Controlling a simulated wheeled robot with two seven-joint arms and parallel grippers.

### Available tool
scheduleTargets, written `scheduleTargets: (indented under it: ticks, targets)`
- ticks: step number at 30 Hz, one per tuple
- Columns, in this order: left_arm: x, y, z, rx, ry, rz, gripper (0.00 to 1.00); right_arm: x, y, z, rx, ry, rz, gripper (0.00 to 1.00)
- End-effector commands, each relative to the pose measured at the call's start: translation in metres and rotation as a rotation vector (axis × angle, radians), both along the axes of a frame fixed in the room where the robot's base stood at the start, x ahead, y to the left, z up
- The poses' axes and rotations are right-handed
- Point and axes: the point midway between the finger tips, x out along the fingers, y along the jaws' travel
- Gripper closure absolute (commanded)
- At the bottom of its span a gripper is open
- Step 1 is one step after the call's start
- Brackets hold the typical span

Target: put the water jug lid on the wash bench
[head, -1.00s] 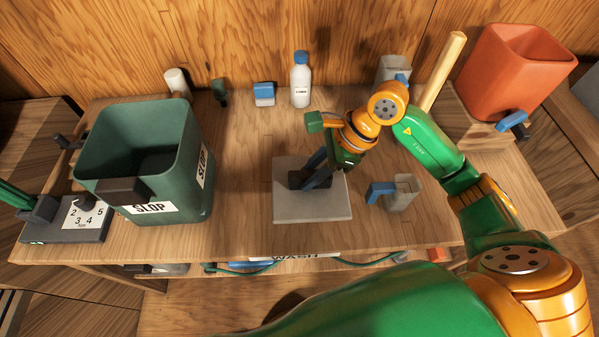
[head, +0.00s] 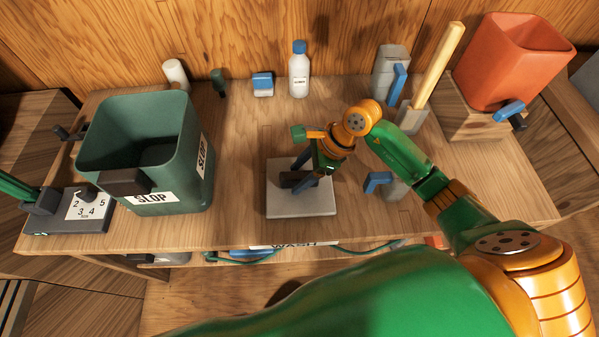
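The water jug lid appears to be the flat grey square slab (head: 302,207) with a dark block handle on top. It lies flat on the wooden wash bench (head: 235,215), near the front edge above the WASH label. My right gripper (head: 303,173) is over the lid, pointing down. Its two blue-grey fingers stand apart, one on the far side and one on the near side of the handle, and look open around it. The near finger partly hides the handle. My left gripper is not in view.
A green SLOP bin (head: 148,190) stands left of the lid, with a numbered dark device (head: 70,225) beyond it. A white bottle (head: 299,75) and an orange bucket (head: 510,65) stand behind.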

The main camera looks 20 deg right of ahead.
Motion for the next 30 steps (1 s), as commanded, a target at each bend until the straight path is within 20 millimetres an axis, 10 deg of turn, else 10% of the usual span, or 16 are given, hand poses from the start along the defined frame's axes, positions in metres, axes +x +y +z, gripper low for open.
scheduleTargets:
  ticks: [8, 21, 30]
  targets:
    - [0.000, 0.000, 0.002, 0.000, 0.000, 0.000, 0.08, -0.001, -0.007, 0.014, -0.001, -0.004, 0.000, 0.38]
    - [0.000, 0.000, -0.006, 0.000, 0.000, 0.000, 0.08, -0.015, -0.055, 0.101, 0.000, -0.001, 0.000, 0.38]
    - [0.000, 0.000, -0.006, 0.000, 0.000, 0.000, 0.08, -0.017, -0.057, 0.107, 0.001, 0.001, 0.000, 0.38]
